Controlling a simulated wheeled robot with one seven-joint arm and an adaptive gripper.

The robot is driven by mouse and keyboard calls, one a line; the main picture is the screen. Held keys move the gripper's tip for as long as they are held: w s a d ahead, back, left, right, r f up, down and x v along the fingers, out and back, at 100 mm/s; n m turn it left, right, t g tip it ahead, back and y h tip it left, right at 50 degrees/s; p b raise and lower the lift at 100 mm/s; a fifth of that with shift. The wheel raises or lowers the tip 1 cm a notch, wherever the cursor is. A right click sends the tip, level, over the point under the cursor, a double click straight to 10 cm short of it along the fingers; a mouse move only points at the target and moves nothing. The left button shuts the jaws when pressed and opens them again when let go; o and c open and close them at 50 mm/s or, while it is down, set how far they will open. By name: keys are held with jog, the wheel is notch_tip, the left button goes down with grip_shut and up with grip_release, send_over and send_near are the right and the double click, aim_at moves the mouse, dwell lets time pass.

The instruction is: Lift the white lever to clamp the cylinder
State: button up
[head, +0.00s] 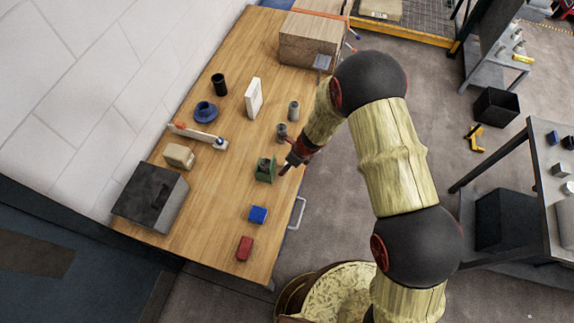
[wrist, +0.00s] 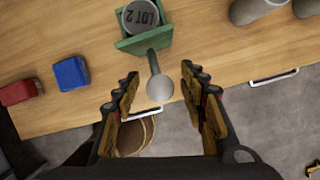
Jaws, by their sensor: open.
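A green fixture (wrist: 146,42) sits near the table's front edge, and it also shows in the head view (head: 265,172). A grey cylinder (wrist: 141,15) marked "LOT 2" stands in it, cut off by the top of the wrist view. A lever with a dark stalk and a whitish ball knob (wrist: 160,89) sticks out from the fixture toward me. My gripper (wrist: 160,74) is open, with one finger on each side of the knob and visible gaps between. In the head view my gripper (head: 285,168) is just right of the fixture; the lever is hard to make out there.
A blue block (head: 258,215) and a red block (head: 244,248) lie nearer the table's front. Two grey cylinders (head: 293,110) stand behind the fixture. A grey box (head: 150,197) and a tan block (head: 179,156) are left. A handle (head: 297,213) juts from the table's edge.

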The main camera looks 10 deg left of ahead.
jog(key=v, duration=1.2)
dwell(0.5)
